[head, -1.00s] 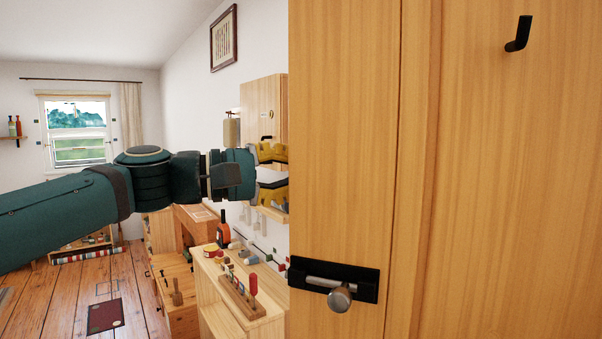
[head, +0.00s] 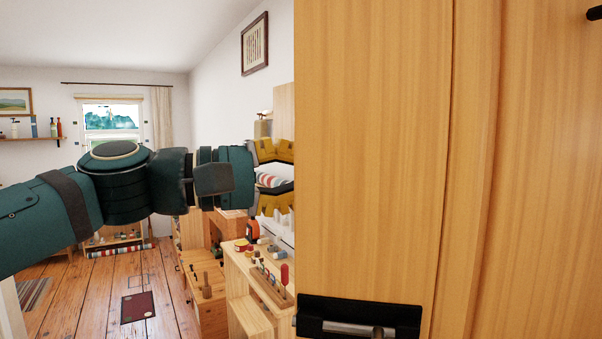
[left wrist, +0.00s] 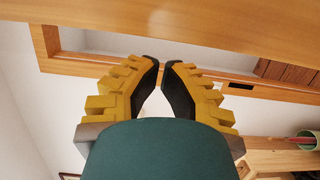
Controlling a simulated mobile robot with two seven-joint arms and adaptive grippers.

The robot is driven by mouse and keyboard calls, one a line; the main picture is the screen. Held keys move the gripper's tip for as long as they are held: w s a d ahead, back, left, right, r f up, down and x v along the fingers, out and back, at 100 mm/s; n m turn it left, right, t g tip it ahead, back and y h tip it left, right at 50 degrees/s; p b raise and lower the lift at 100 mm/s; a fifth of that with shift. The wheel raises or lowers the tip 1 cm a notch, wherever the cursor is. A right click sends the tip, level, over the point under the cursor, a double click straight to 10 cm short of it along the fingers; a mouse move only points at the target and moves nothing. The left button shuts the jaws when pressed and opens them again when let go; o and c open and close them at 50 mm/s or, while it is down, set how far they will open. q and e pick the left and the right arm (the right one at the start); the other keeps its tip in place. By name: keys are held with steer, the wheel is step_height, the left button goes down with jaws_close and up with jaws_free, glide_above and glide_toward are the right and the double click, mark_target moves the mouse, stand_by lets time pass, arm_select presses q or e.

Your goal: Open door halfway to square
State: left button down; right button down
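The wooden door (head: 370,150) fills the right side of the head view, its upright left edge near the middle. A black latch plate (head: 310,312) with a metal bolt (head: 345,327) is on its face at the bottom, partly cut off. My left gripper (head: 275,178) is at the door's left edge, with its fingertips hidden behind the door. In the left wrist view its two yellow and black fingers (left wrist: 164,65) have a narrow empty gap between them. A wooden edge (left wrist: 180,28) runs across the top there; I cannot tell if they touch. My right gripper is out of view.
A wooden bench with small tools (head: 262,275) stands behind the door's edge. Drawers (head: 204,302) are left of it. Open plank floor (head: 90,300) with a dark red mat (head: 137,307) lies at the lower left. A black hook (head: 594,13) sticks out at the upper right.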

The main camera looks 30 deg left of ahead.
arm_select(q)
steer(key=v, duration=1.2)
